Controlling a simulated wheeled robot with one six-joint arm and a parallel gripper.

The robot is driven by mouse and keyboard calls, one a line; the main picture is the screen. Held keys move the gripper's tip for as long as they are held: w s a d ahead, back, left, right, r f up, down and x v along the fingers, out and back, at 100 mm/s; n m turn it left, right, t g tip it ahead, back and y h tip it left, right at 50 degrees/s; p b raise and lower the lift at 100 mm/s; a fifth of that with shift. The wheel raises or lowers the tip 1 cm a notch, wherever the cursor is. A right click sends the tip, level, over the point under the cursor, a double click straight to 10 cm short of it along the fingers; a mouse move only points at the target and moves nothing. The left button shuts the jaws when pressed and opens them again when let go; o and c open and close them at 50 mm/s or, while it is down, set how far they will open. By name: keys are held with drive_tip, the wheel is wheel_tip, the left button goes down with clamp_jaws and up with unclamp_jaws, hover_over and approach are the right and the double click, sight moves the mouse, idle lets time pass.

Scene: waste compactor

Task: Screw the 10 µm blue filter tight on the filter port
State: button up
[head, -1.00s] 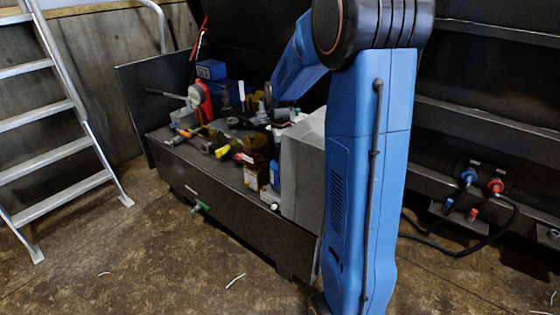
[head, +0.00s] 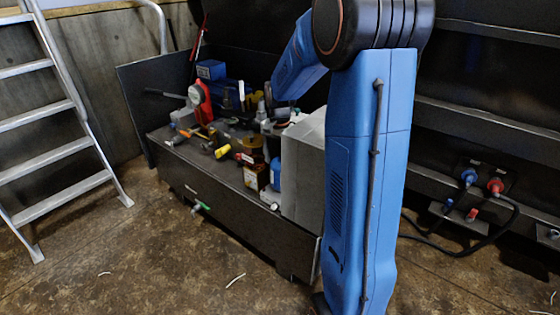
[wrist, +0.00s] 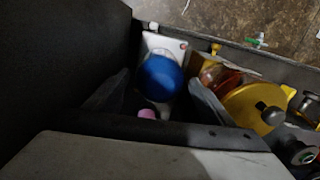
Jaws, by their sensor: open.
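In the wrist view, a round blue thing (wrist: 158,76) with a pale lower part lies between the two dark fingers of my gripper (wrist: 159,84). The fingers are spread, with visible gaps on both sides of it. I cannot read a label, so I cannot tell if it is the 10 µm filter. A small blue thing (head: 275,174) also shows beside the grey box in the head view. My gripper is hard to make out in the head view among the clutter behind the arm. I cannot make out the filter port in either view.
A pale grey box (head: 303,172) stands on the dark bench (head: 232,210), close to the blue thing. A yellow lid with a black knob (wrist: 248,104) and an amber jar (wrist: 222,76) are at right in the wrist view. A ladder (head: 50,115) stands left.

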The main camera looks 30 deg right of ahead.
drive_tip(key=n, duration=0.5)
idle(0.3)
drive_tip(key=c, duration=1.2)
drive_tip(key=m, duration=0.5)
drive_tip(key=m, duration=0.5)
